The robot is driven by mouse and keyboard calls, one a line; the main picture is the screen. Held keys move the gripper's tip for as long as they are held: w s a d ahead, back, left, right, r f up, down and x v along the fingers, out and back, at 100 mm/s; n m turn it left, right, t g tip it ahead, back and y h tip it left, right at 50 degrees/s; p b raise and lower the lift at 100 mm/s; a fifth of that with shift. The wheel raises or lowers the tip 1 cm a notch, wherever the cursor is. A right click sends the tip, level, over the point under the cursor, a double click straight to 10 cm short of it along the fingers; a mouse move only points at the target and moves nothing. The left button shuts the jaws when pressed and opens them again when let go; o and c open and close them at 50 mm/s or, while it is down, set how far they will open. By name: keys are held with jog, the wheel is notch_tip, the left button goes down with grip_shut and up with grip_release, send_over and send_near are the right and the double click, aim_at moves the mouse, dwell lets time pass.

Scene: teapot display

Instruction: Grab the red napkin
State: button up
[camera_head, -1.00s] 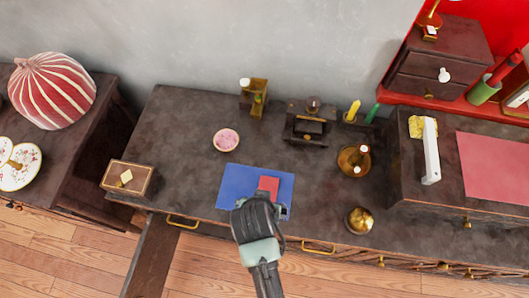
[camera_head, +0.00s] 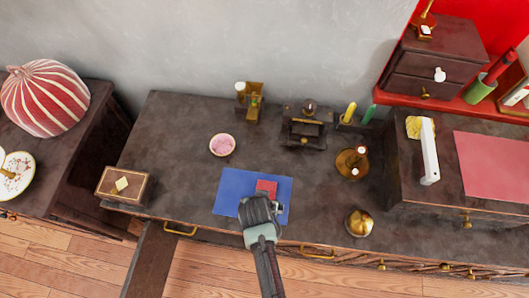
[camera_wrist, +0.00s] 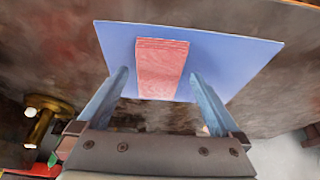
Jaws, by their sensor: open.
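The red napkin (camera_head: 266,187) lies folded on a blue mat (camera_head: 229,193) on the dark cabinet top. In the wrist view the napkin (camera_wrist: 162,68) lies on the blue mat (camera_wrist: 232,54), ahead of and between my two fingers. My gripper (camera_wrist: 161,90) is open, with one finger on each side of the napkin and nothing held. In the head view my gripper (camera_head: 262,206) is over the front part of the mat and hides the napkin's near end. I cannot tell how high the fingertips are above the mat.
A pink-filled bowl (camera_head: 222,145) stands behind the mat. A brass candle holder (camera_head: 352,163) and a gold pot (camera_head: 360,222) stand to the right. A wooden box (camera_head: 123,185) is at the left. The cabinet top around the mat is clear.

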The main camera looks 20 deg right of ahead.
jog(key=shift+w+d+f, duration=0.1)
jog(key=shift+w+f, duration=0.05)
jog(key=shift+f, duration=0.25)
jog(key=c, duration=1.3)
jog(key=shift+r, duration=0.1)
